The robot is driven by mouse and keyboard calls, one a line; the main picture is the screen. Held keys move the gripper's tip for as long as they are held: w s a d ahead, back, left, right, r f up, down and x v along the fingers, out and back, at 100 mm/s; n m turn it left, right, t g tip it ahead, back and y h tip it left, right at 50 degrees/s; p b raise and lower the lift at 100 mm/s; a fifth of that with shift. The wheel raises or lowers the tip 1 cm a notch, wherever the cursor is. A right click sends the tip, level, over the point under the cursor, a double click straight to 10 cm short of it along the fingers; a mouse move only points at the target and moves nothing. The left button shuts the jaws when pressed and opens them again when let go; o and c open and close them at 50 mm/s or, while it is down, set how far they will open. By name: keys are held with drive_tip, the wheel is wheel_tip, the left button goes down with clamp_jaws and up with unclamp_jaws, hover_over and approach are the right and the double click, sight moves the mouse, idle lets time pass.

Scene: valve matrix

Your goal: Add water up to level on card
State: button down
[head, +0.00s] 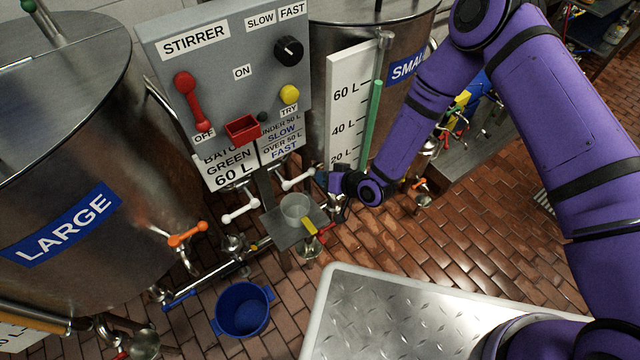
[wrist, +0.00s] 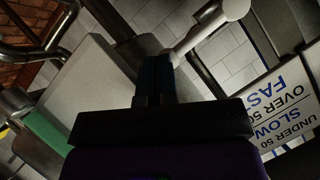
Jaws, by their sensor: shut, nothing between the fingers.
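The card (head: 228,172) under the stirrer panel reads BATCH GREEN 60 L. The SMALL tank (head: 408,66) has a white gauge board (head: 345,112) marked 20, 40 and 60 L. Green shows in its sight tube (head: 372,125) up to about the 60 L mark; the exact level is hard to read at this angle. White-handled valves (head: 240,208) (head: 297,181) sit on the pipes between the tanks. My gripper (head: 326,181) is shut and empty beside the right white handle, also large in the wrist view (wrist: 210,30). The fingers (wrist: 155,75) look close to that handle; contact cannot be told.
The LARGE tank (head: 75,190) with an orange-handled valve (head: 187,235) stands at left. The stirrer panel (head: 225,75) has a red lever and knobs. A clear cup (head: 295,207) rests on a small grey shelf (head: 282,232). A blue bucket (head: 242,310) is on the brick floor.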

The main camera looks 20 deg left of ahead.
drive_tip(key=v, duration=0.8)
drive_tip(key=shift+w+d+f, duration=0.15)
drive_tip(key=shift+d+f, duration=0.1)
drive_tip(key=shift+d, duration=0.25)
idle(0.6)
drive_tip(key=w+d+r+t+h, duration=0.1)
drive_tip(key=w+d+r+h, duration=0.1)
drive_tip(key=w+d+r, duration=0.4)
drive_tip(key=w+d+r+h, duration=0.2)
drive_tip(key=w+d+r, duration=0.15)
drive_tip(key=r, duration=0.55)
drive_tip(key=d+r+m+t+h, duration=0.1)
drive_tip(key=d+r+h, duration=0.2)
drive_tip(key=d+r, duration=0.45)
drive_tip(key=d+r+t+h, duration=0.15)
drive_tip(key=d+r, duration=0.25)
drive_tip(key=r, duration=0.6)
drive_tip(key=s+d+r+m+g+h, duration=0.2)
drive_tip(key=s+d+r+m+h, duration=0.1)
drive_tip(key=s+d+r, duration=0.95)
drive_tip(key=s+d+r+m, duration=0.1)
drive_tip(key=s+r, duration=0.2)
drive_tip(key=s, duration=0.4)
drive_tip(key=s+d+r+m, duration=0.1)
drive_tip(key=s+r, duration=0.2)
drive_tip(key=s, duration=0.5)
drive_tip(key=shift+s+r+g, duration=0.2)
drive_tip(key=shift+r+g, duration=0.1)
drive_tip(key=shift+g, duration=0.05)
